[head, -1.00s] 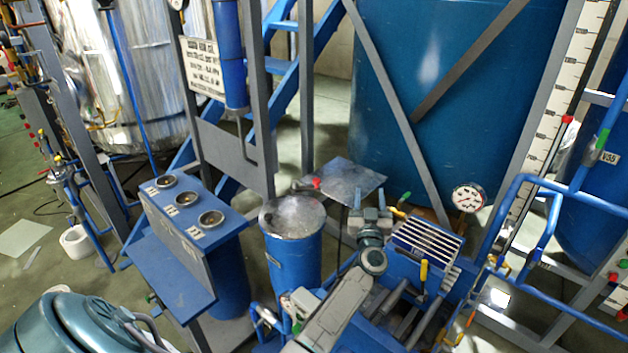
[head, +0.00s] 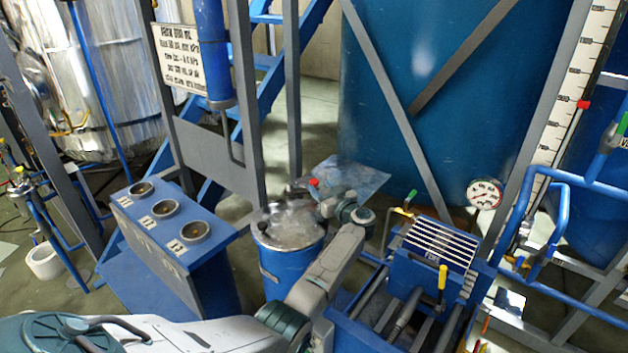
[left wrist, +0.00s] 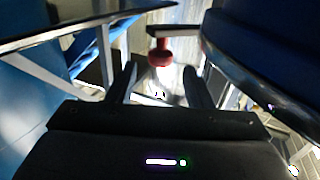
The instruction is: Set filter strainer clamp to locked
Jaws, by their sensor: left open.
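The filter strainer (head: 289,228) is a blue upright cylinder with a shiny metal lid, in the middle of the head view. A clamp lever with a red knob (head: 314,182) sticks out at the far side of its lid. In the left wrist view the red knob (left wrist: 160,53) hangs on a dark bar, just ahead of the fingers. My left gripper (head: 325,206) is beside the lid, on its right, and is open. In the left wrist view its fingers (left wrist: 160,72) are apart with nothing held between them. My right gripper is out of view.
A blue panel with several round gauges (head: 166,208) stands left of the strainer. A slatted blue unit with a yellow-handled lever (head: 442,275) is to the right. A large blue tank (head: 450,120) and grey frame posts (head: 244,100) stand behind.

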